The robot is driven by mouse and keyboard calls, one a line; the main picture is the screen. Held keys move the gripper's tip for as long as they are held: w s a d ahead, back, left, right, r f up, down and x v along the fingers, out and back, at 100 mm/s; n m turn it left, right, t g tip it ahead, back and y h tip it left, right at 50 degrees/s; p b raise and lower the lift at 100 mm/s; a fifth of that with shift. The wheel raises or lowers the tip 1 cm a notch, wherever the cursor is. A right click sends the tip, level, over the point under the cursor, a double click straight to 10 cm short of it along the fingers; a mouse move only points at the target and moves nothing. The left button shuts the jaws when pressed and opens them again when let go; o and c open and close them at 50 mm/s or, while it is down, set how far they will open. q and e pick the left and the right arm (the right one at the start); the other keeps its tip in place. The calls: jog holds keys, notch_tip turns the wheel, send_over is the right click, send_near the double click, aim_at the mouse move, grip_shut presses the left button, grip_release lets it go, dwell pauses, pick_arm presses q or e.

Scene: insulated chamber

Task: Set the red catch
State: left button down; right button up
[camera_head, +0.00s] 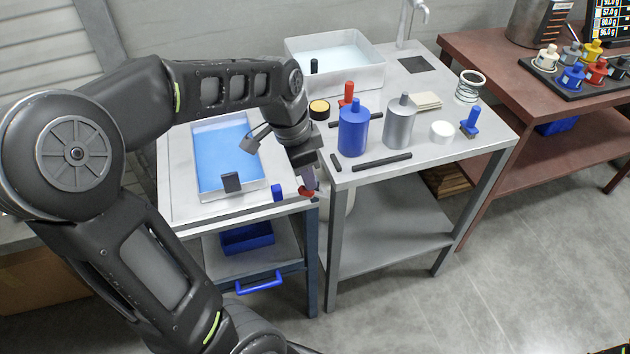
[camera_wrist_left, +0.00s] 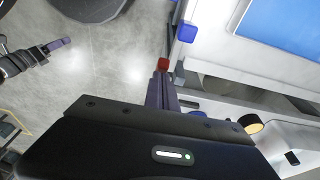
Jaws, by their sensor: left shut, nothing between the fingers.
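The red catch (camera_head: 306,191) is a small red piece at the front right corner of the left bench, by the gap to the grey table. In the left wrist view it is a small red block (camera_wrist_left: 163,64) just beyond my fingertips. My left gripper (camera_head: 309,182) points down at the catch from above, its fingers shut and empty. The dark fingers (camera_wrist_left: 162,90) partly hide what lies under the catch. I cannot tell whether the tips touch it. A gripper that looks like my right one (camera_wrist_left: 58,43) shows at the left of the wrist view, over the floor.
A blue block (camera_head: 278,193) sits left of the catch, near a shallow tray of blue liquid (camera_head: 257,188). Open floor lies in front.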

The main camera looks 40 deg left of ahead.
aim_at(302, 188)
pick_arm(q)
jog(key=s+f+t+h+b, duration=0.1)
jog(key=b, duration=0.3)
jog(key=a+f+t+h+b, duration=0.1)
jog(key=t+b, duration=0.1)
jog(key=b, duration=0.2)
jog(key=s+t+h+b, duration=0.1)
jog(key=b, duration=0.3)
jog(key=shift+s+a+f+t, duration=0.3)
jog(key=shift+s+a+f, duration=0.05)
jog(key=shift+a+f, duration=0.05)
jog(key=shift+w, duration=0.1)
jog(key=shift+w+d+r, duration=0.1)
jog(key=shift+w+d, duration=0.35)
jog(key=shift+w, duration=0.1)
